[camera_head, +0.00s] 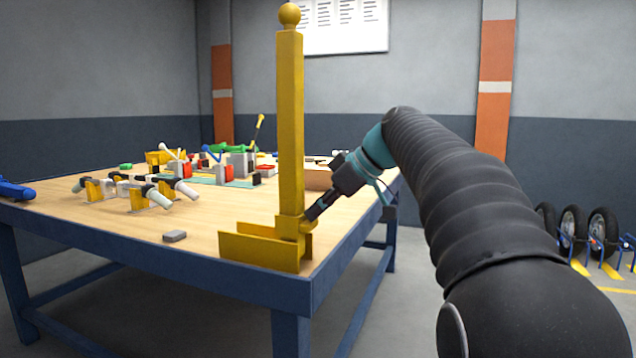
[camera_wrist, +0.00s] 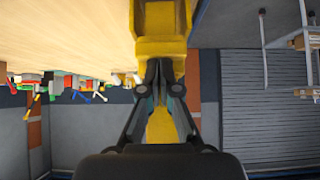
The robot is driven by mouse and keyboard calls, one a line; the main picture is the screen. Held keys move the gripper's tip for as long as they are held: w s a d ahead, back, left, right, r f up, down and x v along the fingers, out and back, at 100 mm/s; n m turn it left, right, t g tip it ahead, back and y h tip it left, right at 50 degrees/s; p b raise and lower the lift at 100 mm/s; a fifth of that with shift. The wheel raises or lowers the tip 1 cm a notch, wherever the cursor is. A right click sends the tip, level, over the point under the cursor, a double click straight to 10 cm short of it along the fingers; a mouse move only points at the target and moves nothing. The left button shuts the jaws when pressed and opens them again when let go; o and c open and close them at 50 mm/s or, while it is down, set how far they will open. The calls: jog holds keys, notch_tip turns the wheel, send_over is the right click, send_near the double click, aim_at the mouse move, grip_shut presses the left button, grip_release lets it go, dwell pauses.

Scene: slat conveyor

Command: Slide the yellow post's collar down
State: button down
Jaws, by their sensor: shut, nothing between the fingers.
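The yellow post (camera_head: 290,120) stands upright at the table's near right corner, with a ball on top and a channel-shaped yellow base (camera_head: 258,250). Its yellow collar (camera_head: 293,226) sits low on the post, right at the base. My gripper (camera_head: 312,213) is shut and empty, its tips at the collar's right side. In the wrist view the shut fingers (camera_wrist: 159,64) point at the yellow collar (camera_wrist: 162,45), with the post (camera_wrist: 160,125) behind them. I cannot tell whether the tips touch the collar.
The wooden table (camera_head: 120,225) has a blue frame. A small grey block (camera_head: 175,236) lies left of the post. Several toggle clamps (camera_head: 150,195) and coloured parts stand farther back. Wheels (camera_head: 573,228) stand on the floor at right. The tabletop's front left is mostly clear.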

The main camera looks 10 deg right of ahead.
jog(key=shift+f, duration=0.35)
notch_tip(320, 180, up, 5)
jog(key=p, duration=0.3)
jog(key=shift+f+p, duration=0.2)
jog(key=shift+p, duration=0.2)
jog(key=p+v, duration=0.1)
jog(key=v, duration=0.9)
